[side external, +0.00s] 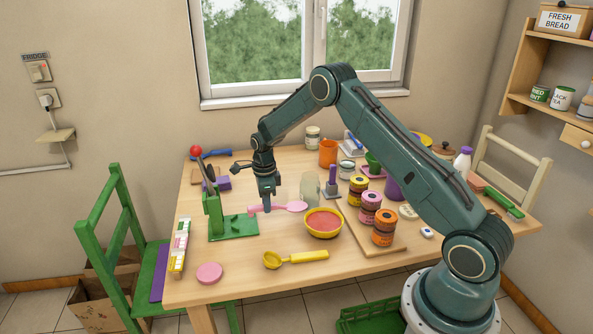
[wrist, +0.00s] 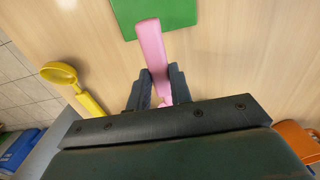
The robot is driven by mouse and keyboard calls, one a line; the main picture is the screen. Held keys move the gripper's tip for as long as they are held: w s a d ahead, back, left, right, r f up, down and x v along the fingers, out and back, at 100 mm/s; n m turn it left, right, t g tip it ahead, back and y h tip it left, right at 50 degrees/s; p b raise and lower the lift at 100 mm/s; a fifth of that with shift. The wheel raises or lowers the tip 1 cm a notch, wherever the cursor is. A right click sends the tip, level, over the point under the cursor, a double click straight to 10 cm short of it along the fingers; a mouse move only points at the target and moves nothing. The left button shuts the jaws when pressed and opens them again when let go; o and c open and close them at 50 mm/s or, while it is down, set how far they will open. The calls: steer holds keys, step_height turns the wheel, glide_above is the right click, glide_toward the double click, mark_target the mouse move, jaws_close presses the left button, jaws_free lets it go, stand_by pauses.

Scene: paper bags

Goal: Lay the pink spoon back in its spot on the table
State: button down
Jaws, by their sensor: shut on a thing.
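The pink spoon (side external: 290,206) is low over the table, between the green press and the yellow bowl, lying roughly crosswise in the side view. My gripper (side external: 267,207) points down and is shut on the spoon's handle. In the wrist view the pink spoon (wrist: 151,45) runs between the two dark fingers of my gripper (wrist: 158,85), with its handle end reaching toward a green base. The spoon's other end is hidden behind the gripper body there. I cannot tell whether the spoon touches the wooden table (side external: 235,273).
The green press (side external: 232,228) stands left of the spoon. A yellow bowl with red contents (side external: 323,222) is at its right. A yellow scoop (side external: 297,258) lies in front. Several jars, such as an orange one (side external: 383,227), stand on a board at right.

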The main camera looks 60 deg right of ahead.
steer(key=shift+f, duration=1.55)
steer(key=shift+f, duration=0.2)
steer(key=c, duration=1.3)
jaws_free()
steer(key=shift+o, duration=0.2)
steer(key=shift+r, duration=0.15)
step_height(320, 180, up, 12)
steer(key=shift+r, duration=0.1)
